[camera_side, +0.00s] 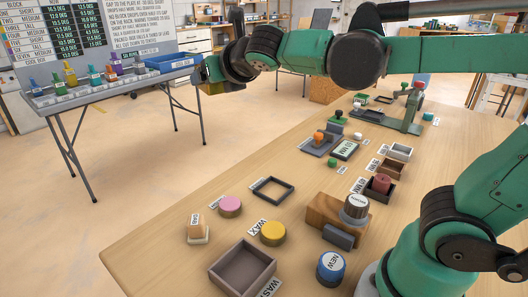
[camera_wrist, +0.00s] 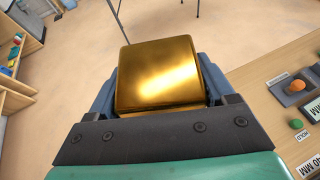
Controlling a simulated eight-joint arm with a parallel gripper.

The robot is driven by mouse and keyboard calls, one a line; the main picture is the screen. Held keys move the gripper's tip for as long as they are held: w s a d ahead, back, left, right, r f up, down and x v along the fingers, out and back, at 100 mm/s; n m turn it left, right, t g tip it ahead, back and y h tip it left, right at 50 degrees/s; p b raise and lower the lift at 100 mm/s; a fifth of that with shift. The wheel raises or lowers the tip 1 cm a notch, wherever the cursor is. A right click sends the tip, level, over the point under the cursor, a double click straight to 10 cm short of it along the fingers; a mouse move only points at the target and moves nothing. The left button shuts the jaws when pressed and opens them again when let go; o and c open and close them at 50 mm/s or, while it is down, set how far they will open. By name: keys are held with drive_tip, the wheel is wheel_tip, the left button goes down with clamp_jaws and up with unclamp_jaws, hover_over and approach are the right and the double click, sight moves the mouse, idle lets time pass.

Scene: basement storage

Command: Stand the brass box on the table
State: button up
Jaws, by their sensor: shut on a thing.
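The brass box (camera_wrist: 160,75) fills the middle of the wrist view, a shiny gold block with rounded edges. My gripper (camera_wrist: 162,92) is shut on it, with one blue-grey finger along each side. In the side view my gripper (camera_side: 214,72) is at the upper left, and a small dark yellowish part of the box (camera_side: 236,87) shows below the arm. The box is held in the air, with floor behind it in the wrist view. The wooden table (camera_side: 180,262) is below and to the right; its edge also shows in the wrist view (camera_wrist: 262,75).
The table holds a grey open tray (camera_side: 243,268), a yellow round block (camera_side: 272,233), a pink one (camera_side: 230,206), a black square frame (camera_side: 273,189) and a wooden block (camera_side: 325,212). A grey side table (camera_side: 120,82) with small bottles and a blue bin (camera_side: 174,62) stands behind left.

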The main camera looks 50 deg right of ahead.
drive_tip(key=shift+s+a, duration=0.2)
drive_tip(key=shift+a, duration=0.4)
drive_tip(key=w+d+m+g+h, duration=0.2)
drive_tip(key=d+m+h, duration=0.2)
drive_tip(key=d, duration=1)
drive_tip(key=m+g+h, duration=0.5)
drive_tip(key=m+g, duration=0.5)
drive_tip(key=g, duration=0.1)
hover_over(373, 149)
wheel_tip(373, 149, down, 23)
drive_tip(key=shift+d, duration=0.15)
drive_tip(key=shift+f, duration=2.1)
